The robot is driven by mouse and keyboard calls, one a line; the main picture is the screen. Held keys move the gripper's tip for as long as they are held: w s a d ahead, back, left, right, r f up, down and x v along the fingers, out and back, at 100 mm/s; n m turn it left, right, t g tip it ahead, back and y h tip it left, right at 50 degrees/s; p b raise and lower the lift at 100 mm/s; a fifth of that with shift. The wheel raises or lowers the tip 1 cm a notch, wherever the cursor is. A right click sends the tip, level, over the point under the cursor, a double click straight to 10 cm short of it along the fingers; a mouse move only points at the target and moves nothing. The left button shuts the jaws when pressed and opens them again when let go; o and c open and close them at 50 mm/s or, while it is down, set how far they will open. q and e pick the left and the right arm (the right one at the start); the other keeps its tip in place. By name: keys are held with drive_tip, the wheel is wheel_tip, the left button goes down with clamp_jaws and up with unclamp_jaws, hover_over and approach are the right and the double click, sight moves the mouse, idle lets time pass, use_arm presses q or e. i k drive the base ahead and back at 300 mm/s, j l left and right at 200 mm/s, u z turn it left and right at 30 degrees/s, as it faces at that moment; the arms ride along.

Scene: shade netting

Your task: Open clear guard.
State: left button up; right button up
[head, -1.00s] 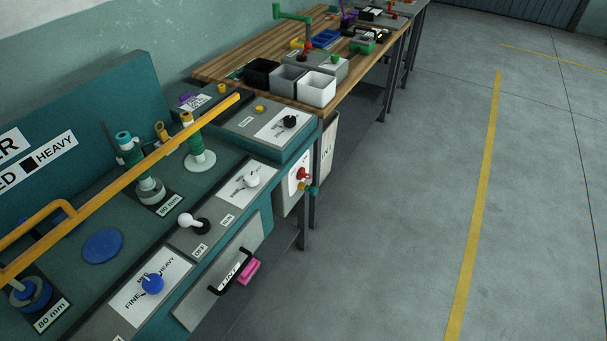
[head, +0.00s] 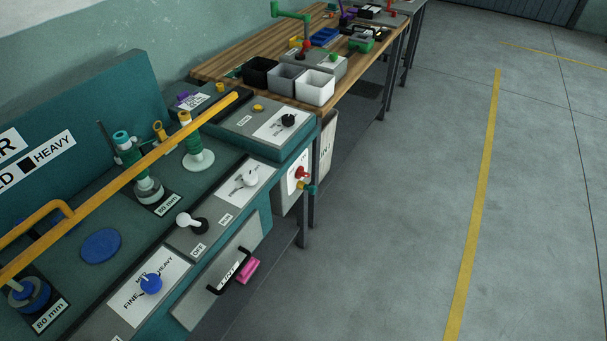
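A long yellow bar (head: 110,192) runs slantwise over the green machine top at the left, from the left edge to near the grey box. A yellow handle (head: 40,217) rises from it. The bar appears to be the edge of the clear guard; I cannot make out a transparent pane. Spools (head: 198,145) and a blue disc (head: 101,246) show on the machine top behind and in front of the bar. From this view I cannot tell whether the guard is fully down. Neither of my grippers is in view.
The machine front carries a blue knob (head: 151,283), a white-tipped lever (head: 188,220), a white knob (head: 250,179) and a black handle (head: 231,274) on a grey panel. A wooden bench (head: 222,66) with bins stands beyond. The grey floor (head: 420,200) at right is clear.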

sight(14, 267)
drive_tip(key=u, duration=1.85)
